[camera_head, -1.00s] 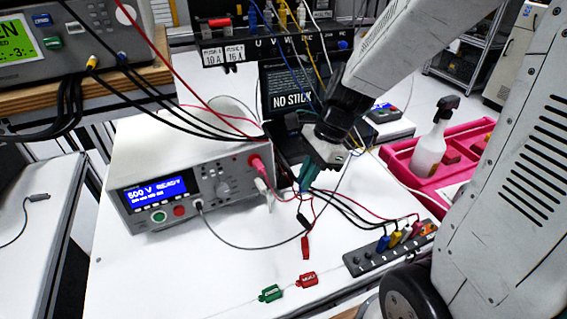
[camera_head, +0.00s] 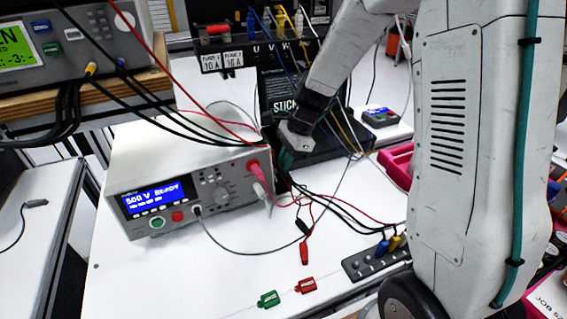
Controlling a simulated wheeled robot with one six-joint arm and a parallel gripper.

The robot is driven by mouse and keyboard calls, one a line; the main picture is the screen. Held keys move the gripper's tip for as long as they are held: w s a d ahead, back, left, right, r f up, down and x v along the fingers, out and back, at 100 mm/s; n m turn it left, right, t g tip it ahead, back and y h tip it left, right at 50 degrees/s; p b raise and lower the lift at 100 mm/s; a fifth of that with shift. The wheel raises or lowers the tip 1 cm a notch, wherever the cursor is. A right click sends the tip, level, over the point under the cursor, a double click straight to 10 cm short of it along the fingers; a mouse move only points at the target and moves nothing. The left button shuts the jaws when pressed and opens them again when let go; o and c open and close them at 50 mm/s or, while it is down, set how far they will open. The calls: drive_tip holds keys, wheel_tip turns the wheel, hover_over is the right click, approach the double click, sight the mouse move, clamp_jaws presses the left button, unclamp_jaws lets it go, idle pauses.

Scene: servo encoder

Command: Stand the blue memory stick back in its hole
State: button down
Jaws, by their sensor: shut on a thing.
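My gripper (camera_head: 286,157) is in the middle of the camera_head view, beside the right end of the white tester and in front of a black box. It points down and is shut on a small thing. Dark teal shows at its tips, but the held thing's outline is too small to tell from the fingers. I cannot make out for certain whether it is the blue memory stick. A black strip with numbered holes (camera_head: 362,268) lies at the front right.
The white tester (camera_head: 190,195) reads 500 V READY. Red and black leads run across the white table (camera_head: 180,280). A green tag (camera_head: 269,299) and a red tag (camera_head: 305,286) lie at the front. A pink tray (camera_head: 398,165) is partly hidden behind my arm.

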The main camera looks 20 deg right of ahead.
drive_tip(key=c, duration=1.5)
unclamp_jaws()
drive_tip(key=shift+f, duration=0.1)
drive_tip(key=v, duration=1.2)
drive_tip(key=s+a+r+n+h, duration=0.1)
drive_tip(key=s+r+n, duration=0.35)
drive_tip(key=s, duration=0.25)
drive_tip(key=s+a+r+n+h, duration=0.1)
drive_tip(key=s+a+r+n, duration=0.15)
drive_tip(key=s+n, duration=0.4)
drive_tip(key=s+n+h, duration=0.1)
drive_tip(key=s+n, duration=0.1)
drive_tip(key=s, duration=0.2)
drive_tip(key=s+d+n, duration=0.1)
drive_tip(key=s+n, duration=0.1)
drive_tip(key=s, duration=0.3)
drive_tip(key=s+d+n+t+h, duration=0.1)
drive_tip(key=s+n, duration=0.2)
drive_tip(key=s, duration=0.2)
drive_tip(key=shift+s+r+h, duration=0.15)
drive_tip(key=shift+s+h, duration=0.1)
drive_tip(key=shift+h, duration=0.05)
